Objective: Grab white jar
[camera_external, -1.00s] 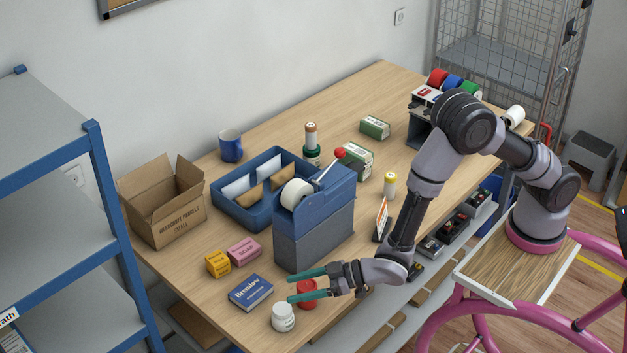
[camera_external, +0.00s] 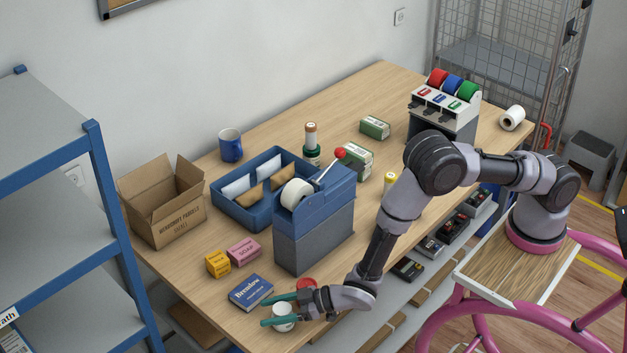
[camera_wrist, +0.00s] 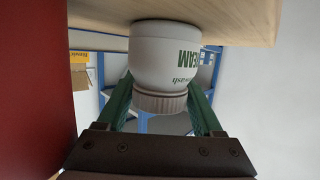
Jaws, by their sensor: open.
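The white jar (camera_external: 284,317) stands near the front corner of the counter. In the wrist view the jar (camera_wrist: 165,58) appears upside down, with green lettering and a ribbed lid. My gripper (camera_external: 272,310) is open, with its green fingers on either side of the jar. In the wrist view the gripper (camera_wrist: 163,100) has one finger to the left and one to the right of the jar's lid. I cannot tell whether either finger touches it.
A red object (camera_external: 306,285) stands close behind my fingers; a red surface (camera_wrist: 35,90) fills the wrist view's left side. A blue book (camera_external: 251,292) lies left of the jar. A blue-grey dispenser (camera_external: 314,235) stands behind. The counter's front edge is near.

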